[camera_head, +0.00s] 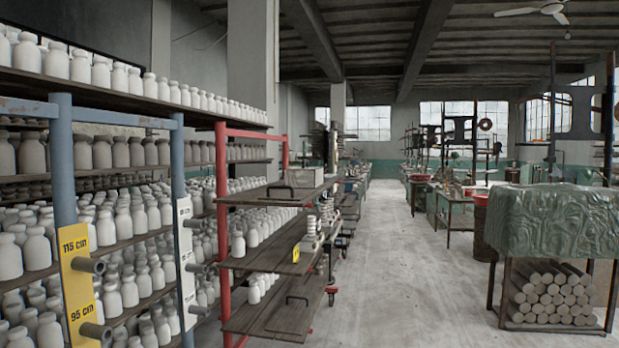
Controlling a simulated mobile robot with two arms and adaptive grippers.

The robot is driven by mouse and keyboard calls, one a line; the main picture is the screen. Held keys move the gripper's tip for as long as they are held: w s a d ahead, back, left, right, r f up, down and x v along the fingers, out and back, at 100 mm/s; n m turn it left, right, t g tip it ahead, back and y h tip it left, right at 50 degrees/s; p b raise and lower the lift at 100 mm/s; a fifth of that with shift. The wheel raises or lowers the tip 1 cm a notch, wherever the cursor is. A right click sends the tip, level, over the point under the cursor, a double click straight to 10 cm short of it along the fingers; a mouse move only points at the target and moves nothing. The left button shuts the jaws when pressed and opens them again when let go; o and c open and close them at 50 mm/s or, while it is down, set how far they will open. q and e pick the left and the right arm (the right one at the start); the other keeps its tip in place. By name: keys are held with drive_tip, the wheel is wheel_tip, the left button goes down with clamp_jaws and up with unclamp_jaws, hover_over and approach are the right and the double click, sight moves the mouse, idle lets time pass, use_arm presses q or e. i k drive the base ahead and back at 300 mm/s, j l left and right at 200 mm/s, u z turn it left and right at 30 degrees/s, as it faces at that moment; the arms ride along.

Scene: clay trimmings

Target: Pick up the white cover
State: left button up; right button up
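I cannot make out a white cover for certain in the head view. A green, wrinkled sheet (555,218) drapes over a table at the right. A greyish box-like item (300,178) sits on the top shelf of a red-framed cart (275,197); I cannot tell if it has a lid. Neither of my grippers shows in this view.
Racks on the left hold many white bottle-shaped pieces (55,62). Pegs (88,265) stick out beside a yellow height label (78,280). Grey cylinders (548,292) are stacked under the draped table. The grey floor aisle (405,260) between is clear.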

sight(308, 177)
drive_tip(key=i+l+z, duration=0.4)
drive_tip(key=i, duration=0.15)
drive_tip(key=i+z, duration=0.4)
drive_tip(key=i, duration=0.2)
drive_tip(key=i+z, duration=0.1)
drive_tip(key=i, duration=2.2)
drive_tip(key=i+u, duration=0.25)
drive_tip(key=i, duration=0.25)
drive_tip(key=i+l+u, duration=0.3)
drive_tip(key=i, duration=0.15)
drive_tip(key=i+l+u, duration=0.25)
drive_tip(key=i, duration=0.2)
drive_tip(key=i+l+u, duration=0.25)
drive_tip(key=i, duration=0.2)
